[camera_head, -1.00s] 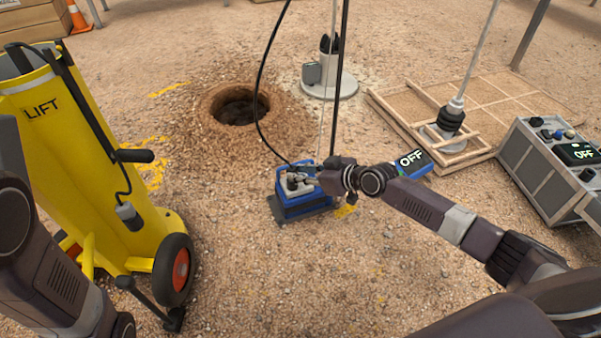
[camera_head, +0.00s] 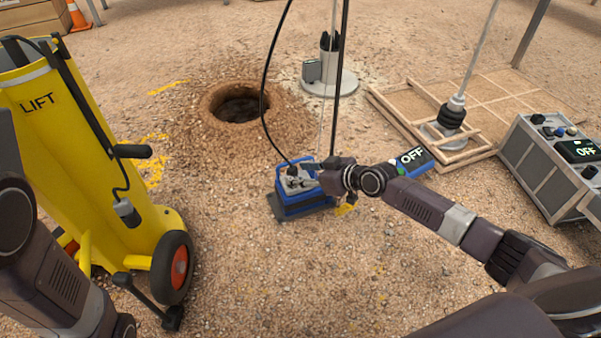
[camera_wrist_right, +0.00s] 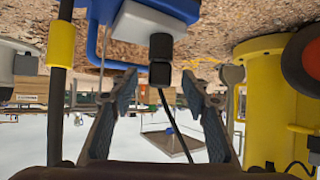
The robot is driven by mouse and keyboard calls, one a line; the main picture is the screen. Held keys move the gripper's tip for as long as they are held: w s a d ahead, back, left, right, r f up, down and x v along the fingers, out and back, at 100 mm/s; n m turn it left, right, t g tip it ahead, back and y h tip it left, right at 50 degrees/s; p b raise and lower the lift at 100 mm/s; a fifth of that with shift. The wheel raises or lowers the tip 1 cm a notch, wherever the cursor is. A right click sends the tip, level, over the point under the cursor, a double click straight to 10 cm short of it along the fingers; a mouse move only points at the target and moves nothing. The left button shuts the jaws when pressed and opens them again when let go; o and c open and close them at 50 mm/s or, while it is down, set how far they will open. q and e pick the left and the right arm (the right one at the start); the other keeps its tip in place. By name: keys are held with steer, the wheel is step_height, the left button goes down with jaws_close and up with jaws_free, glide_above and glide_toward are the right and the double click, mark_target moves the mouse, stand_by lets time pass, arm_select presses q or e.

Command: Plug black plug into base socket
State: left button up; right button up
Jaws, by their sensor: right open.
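The black plug (camera_head: 293,171) stands upright on the pale top block of the blue base unit (camera_head: 305,207). A black cable rises from it. In the right wrist view, which is upside down, the plug (camera_wrist_right: 160,55) meets the pale socket block (camera_wrist_right: 143,28); I cannot tell how deep it sits. My right gripper (camera_head: 311,167) is beside the plug on its right. In the wrist view its two fingers are spread wide, with the plug and cable between and beyond the tips, apart from both.
A yellow LIFT cart (camera_head: 60,150) stands at left. A round hole (camera_head: 238,103) lies behind the base unit. A dark pole (camera_head: 340,80) rises close by. A small display (camera_head: 412,160) reads OFF, as does a control box (camera_head: 555,165) at right. Gravel in front is clear.

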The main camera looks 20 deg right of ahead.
mark_target(295, 172)
steer(key=shift+p+v, duration=0.95)
steer(key=shift+v, duration=0.55)
steer(key=shift+p+v, duration=0.4)
steer(key=shift+v, duration=0.6)
steer(key=v, duration=1.2)
